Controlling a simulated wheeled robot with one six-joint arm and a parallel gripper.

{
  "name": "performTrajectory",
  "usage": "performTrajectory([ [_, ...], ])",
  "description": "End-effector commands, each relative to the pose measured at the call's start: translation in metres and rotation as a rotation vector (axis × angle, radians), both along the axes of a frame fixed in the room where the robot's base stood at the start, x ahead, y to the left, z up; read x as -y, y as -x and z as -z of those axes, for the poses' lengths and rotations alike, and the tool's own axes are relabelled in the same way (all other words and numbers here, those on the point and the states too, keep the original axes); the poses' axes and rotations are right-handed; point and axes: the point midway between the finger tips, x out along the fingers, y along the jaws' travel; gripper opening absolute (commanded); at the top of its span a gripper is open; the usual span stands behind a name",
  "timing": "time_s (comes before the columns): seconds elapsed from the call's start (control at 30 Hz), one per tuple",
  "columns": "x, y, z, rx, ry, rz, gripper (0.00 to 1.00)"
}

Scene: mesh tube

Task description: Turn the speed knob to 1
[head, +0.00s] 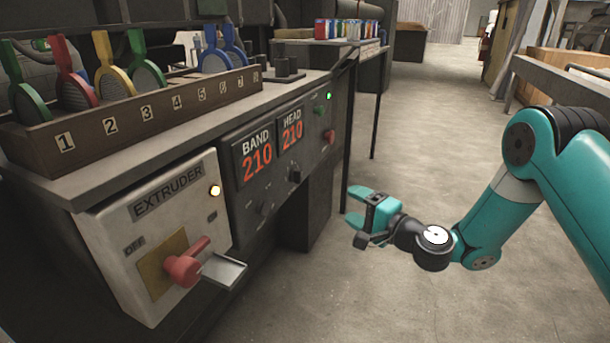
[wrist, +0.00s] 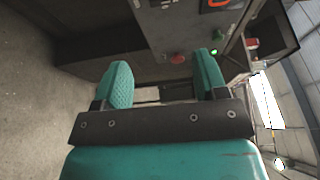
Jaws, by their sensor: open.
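The dark control panel (head: 275,150) has a black knob (head: 295,174) below the HEAD display and two smaller dark knobs (head: 265,208) below the BAND display. Their labels are too small to read, so I cannot tell which is the speed knob. A red knob or button (head: 329,136) sits at the panel's right end, below a lit green lamp (head: 329,96). My gripper (head: 357,217) is open and empty, in front of the panel's right end and lower than it. In the wrist view the red knob (wrist: 178,58) shows between the open fingers, farther off.
A white EXTRUDER box (head: 150,225) with a red rotary handle (head: 187,264) and a jutting metal plate (head: 223,271) stands at left. A wooden rack (head: 130,122) of coloured paddles sits on the bench top. The floor (head: 410,130) right of the bench is clear.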

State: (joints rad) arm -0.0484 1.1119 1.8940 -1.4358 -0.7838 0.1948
Motion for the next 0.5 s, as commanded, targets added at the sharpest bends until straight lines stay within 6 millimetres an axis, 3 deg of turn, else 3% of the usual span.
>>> performTrajectory([
  [0.23,-0.019,-0.015,-0.008,0.003,0.003,-0.004,0.66],
  [0.5,-0.068,-0.058,0.000,0.010,0.004,-0.007,0.66],
])
